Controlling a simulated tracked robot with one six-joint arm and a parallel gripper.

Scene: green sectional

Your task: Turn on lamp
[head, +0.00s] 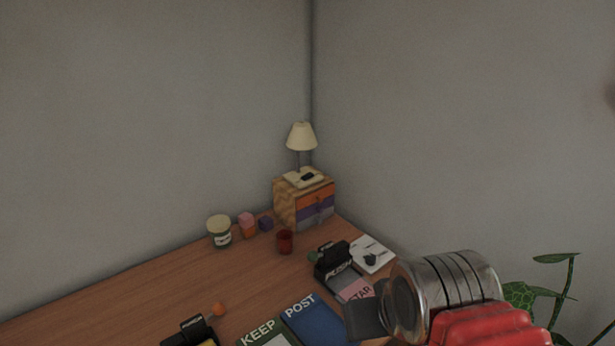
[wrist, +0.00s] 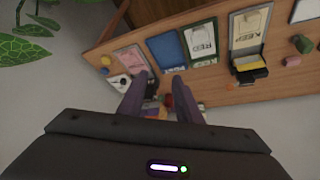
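The lamp (head: 301,137) has a cream shade and a thin stem. In the head view my arm is at the lower right, well in front of the lamp and lower in the picture. The lamp is not clear in the wrist view.
A red cup (head: 285,242), small blocks (head: 247,223) and a labelled jar (head: 219,232) stand near the box. A black-topped holder (head: 333,262) and a blue POST tray (head: 315,320) lie nearer. Walls meet behind the lamp. A green plant (head: 540,298) is at the right.

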